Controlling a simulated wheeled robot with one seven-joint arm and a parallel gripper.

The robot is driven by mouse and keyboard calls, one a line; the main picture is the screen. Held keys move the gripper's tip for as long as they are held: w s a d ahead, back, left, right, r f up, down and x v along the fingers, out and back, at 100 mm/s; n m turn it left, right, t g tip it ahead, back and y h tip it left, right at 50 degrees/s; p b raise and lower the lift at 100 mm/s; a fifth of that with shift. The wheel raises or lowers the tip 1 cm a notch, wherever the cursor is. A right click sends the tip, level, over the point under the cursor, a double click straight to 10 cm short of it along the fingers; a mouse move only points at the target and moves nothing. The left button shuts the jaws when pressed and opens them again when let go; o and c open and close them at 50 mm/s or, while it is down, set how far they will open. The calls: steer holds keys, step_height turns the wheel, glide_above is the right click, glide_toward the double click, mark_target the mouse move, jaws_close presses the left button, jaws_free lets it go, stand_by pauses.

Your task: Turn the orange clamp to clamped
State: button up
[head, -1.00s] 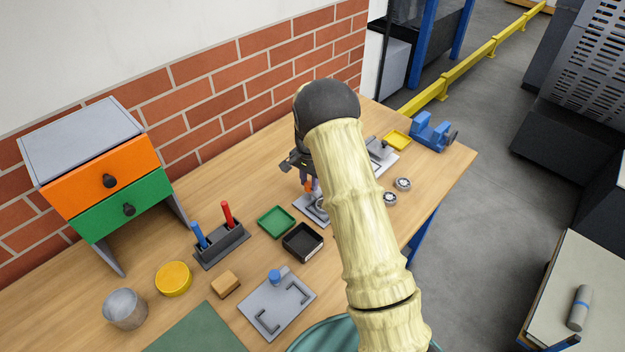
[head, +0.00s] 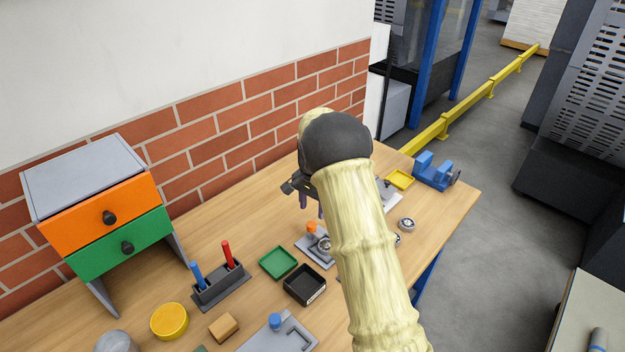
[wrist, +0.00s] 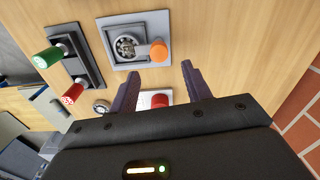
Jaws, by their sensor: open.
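The orange clamp (head: 311,227) stands on a grey plate (head: 326,260) on the workbench, beside a round metal part (head: 324,244). In the wrist view its orange end (wrist: 158,51) is at the right end of a short grey arm that reaches toward the round part (wrist: 126,46). My gripper (head: 312,208) is above the clamp, apart from it. In the wrist view my gripper (wrist: 160,72) is open and empty, with the orange end just beyond and between its two fingertips. My arm hides part of the bench behind it in the head view.
A panel (wrist: 78,55) with a green handle (wrist: 46,57) and a red handle (wrist: 72,94) is beside the plate. A green tray (head: 278,263), a black tray (head: 305,285) and a pen holder (head: 221,288) stand nearby. A brick wall (head: 240,120) borders the bench.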

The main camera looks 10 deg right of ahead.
mark_target(312, 224)
step_height(312, 224, up, 12)
steer(key=b, duration=0.1)
steer(key=shift+f, duration=0.15)
steer(key=shift+s+a, duration=0.1)
steer(key=s+f+n, duration=0.1)
steer(key=s+n, duration=0.2)
steer(key=s, duration=0.6)
steer(key=s+f+n+t, duration=0.1)
steer(key=s+f+n, duration=0.1)
steer(key=s, duration=0.8)
steer(key=s+d+f+n+t, duration=0.1)
steer(key=s+n, duration=0.3)
steer(key=s, duration=0.5)
steer(key=shift+s+f+n, duration=0.2)
steer(key=shift+f+n, duration=0.1)
